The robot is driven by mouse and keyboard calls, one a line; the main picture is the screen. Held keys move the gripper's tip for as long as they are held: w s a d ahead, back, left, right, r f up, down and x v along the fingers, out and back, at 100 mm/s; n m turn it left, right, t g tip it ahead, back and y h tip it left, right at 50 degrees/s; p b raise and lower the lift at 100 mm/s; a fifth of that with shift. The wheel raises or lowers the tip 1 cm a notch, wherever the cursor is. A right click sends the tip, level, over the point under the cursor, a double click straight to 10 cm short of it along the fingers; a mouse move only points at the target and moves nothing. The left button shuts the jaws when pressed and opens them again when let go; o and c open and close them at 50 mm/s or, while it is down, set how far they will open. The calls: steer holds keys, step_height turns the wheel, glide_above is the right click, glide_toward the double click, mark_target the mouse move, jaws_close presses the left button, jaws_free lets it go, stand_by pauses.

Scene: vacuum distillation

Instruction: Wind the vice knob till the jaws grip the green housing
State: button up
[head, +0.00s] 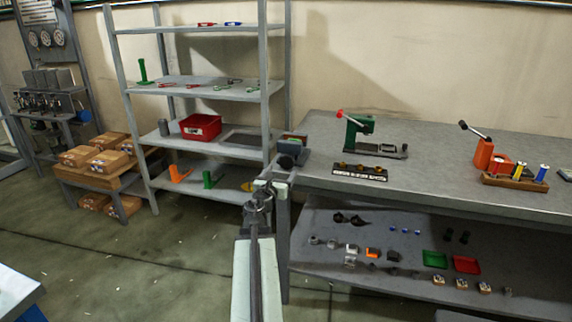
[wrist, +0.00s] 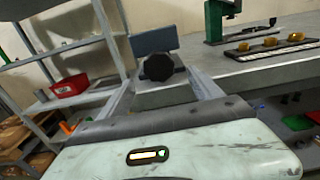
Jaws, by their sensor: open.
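The vice (head: 293,150) sits at the left front corner of the grey bench, with its dark round knob (head: 286,161) facing me. In the wrist view the knob (wrist: 158,67) is a black lobed disc in front of the blue-grey vice body (wrist: 153,40). My gripper (head: 267,185) is just in front of the vice. In the wrist view its two fingers (wrist: 161,77) are spread apart and empty, with the knob ahead between their tips; contact is not visible. I cannot make out a green housing in the jaws, as the vice front hides them.
A green press with a red-tipped lever (head: 356,130) stands on the bench (head: 440,190), behind a black labelled strip (head: 359,172). An orange lever tool (head: 483,153) stands further right. A shelf rack (head: 200,88) with a red bin (head: 200,127) is left of the bench.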

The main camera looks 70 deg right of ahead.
mark_target(286, 164)
steer(key=d, duration=0.7)
steer(key=shift+w+d, duration=0.25)
steer(key=shift+d, duration=0.15)
steer(key=c, duration=1.3)
steer(key=m, duration=0.3)
steer(key=shift+w+f+m, duration=0.1)
steer(key=shift+w+m, duration=0.05)
steer(key=shift+m, duration=0.65)
